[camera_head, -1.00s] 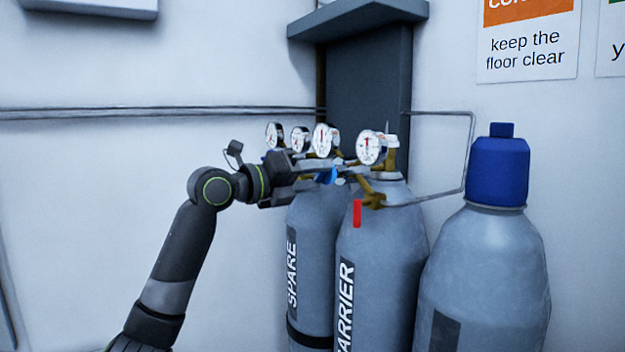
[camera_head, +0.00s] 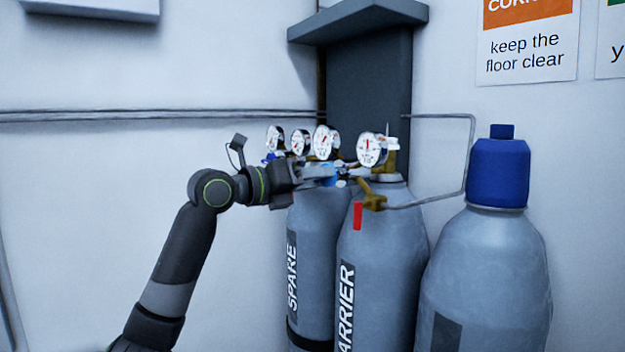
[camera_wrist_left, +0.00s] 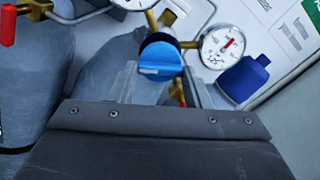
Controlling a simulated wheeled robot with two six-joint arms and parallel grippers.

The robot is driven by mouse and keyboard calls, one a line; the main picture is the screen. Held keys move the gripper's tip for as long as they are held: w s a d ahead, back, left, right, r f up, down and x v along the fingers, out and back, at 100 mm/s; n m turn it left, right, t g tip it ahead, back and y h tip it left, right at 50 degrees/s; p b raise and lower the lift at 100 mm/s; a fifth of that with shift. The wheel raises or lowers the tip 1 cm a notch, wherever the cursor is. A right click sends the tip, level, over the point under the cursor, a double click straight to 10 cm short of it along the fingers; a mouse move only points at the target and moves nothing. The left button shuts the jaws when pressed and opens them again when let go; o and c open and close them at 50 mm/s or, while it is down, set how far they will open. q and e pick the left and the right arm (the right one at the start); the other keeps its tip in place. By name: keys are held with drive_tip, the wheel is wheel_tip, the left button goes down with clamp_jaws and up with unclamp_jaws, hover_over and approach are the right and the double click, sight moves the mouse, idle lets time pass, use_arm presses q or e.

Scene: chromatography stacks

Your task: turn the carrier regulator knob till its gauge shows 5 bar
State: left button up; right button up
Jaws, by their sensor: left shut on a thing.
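The blue regulator knob (camera_wrist_left: 160,62) is at the middle of the left wrist view, with a pale bar across its face. My left gripper (camera_head: 326,172) is shut on it, one finger on each side (camera_wrist_left: 158,84). In the head view the knob is mostly hidden by the fingers. The knob sits on the CARRIER cylinder (camera_head: 385,235), between two round gauges. The right one (camera_head: 371,149) has a short red needle or mark near the top; it also shows in the wrist view (camera_wrist_left: 228,45). The left one (camera_head: 326,142) has a red needle. The scales are too small to read surely. My right gripper is not in view.
The SPARE cylinder (camera_head: 308,245) stands left of the carrier, with its own gauges (camera_head: 300,142) close behind my gripper. A red lever (camera_head: 358,216) hangs in front of the carrier. A blue-capped cylinder (camera_head: 490,270) stands right. A thin pipe (camera_head: 470,150) runs behind.

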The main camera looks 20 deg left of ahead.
use_arm(q)
drive_tip(key=o, duration=1)
drive_tip(key=shift+f, duration=0.1)
drive_tip(key=b+v, duration=0.5)
drive_tip(key=v, duration=1.2)
drive_tip(key=shift+s+a, duration=0.2)
